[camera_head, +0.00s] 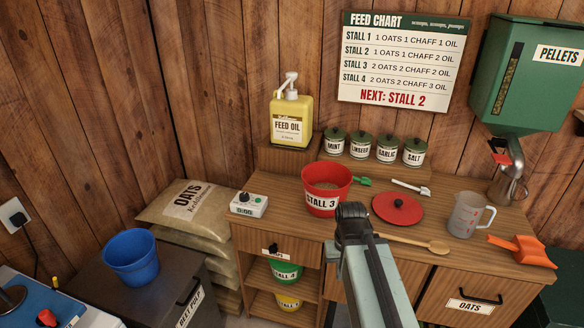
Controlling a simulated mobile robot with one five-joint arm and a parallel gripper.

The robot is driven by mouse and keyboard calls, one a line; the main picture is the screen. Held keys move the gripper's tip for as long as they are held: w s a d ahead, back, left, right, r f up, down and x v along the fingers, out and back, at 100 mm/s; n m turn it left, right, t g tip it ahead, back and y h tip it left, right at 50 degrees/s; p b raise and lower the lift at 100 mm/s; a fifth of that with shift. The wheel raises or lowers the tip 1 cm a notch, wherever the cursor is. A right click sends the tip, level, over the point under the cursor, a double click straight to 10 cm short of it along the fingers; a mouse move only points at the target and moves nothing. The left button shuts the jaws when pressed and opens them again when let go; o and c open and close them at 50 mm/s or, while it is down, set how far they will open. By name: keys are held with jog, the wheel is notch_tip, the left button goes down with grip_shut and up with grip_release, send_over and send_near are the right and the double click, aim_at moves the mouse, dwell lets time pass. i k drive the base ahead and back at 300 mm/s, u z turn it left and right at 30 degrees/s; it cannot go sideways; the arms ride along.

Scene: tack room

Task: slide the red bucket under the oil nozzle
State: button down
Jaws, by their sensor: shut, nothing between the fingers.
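The red bucket (322,203), labelled STALL 3, stands upright on the wooden counter with some feed inside. The yellow FEED OIL pump bottle (292,122) stands on a raised shelf behind it, to the upper left. Its white nozzle (281,86) points left and down, and the bucket is in front of and to the right of it. My gripper (351,209) is shut and empty, at the lower right of the bucket in the picture. I cannot tell whether it touches the bucket, and it hides part of the counter.
Several jars (361,146) stand on the raised shelf. The counter between control box and bucket is clear.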

aim_at(326, 184)
jog(key=u, duration=0.4)
jog(key=i, duration=0.75)
jog(key=u, duration=0.7)
jog(key=k, duration=0.8)
jog(key=u, duration=0.25)
jog(key=i, duration=0.4)
jog(key=z, duration=0.1)
